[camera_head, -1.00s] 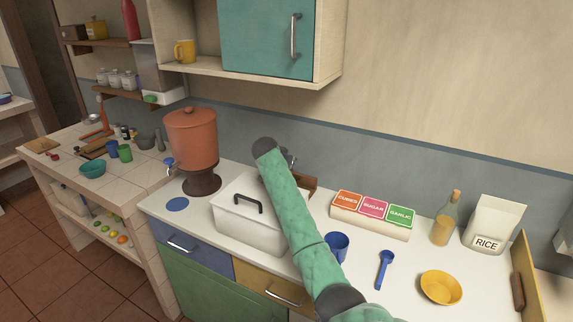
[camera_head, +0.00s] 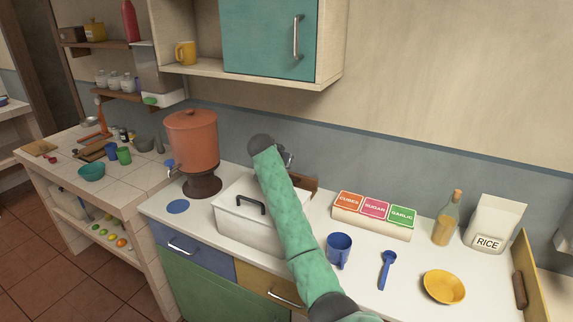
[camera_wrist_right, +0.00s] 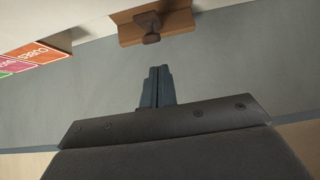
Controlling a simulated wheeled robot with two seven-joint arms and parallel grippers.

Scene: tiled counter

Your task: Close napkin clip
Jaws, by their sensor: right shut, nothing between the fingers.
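The napkin clip appears to be the brown wooden piece (camera_head: 305,183) behind the white lidded box. My right arm hides part of it. In the right wrist view a wooden board (camera_wrist_right: 128,33) with a darker knob-like part (camera_wrist_right: 150,25) shows at the top, ahead of my fingers; whether the clip is open I cannot tell. My right gripper (camera_wrist_right: 157,68) is shut and empty, its fingertips apart from the wooden piece in the picture. In the head view it is mostly hidden behind my green arm. My left gripper is not in view.
A white lidded box (camera_head: 240,225) stands beside my right arm. A blue cup (camera_head: 339,250), a blue spoon (camera_head: 387,268) and a yellow bowl (camera_head: 443,286) are to the right. Labelled boxes (camera_head: 372,222) stand near the wall. An orange dispenser (camera_head: 192,140) is left.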

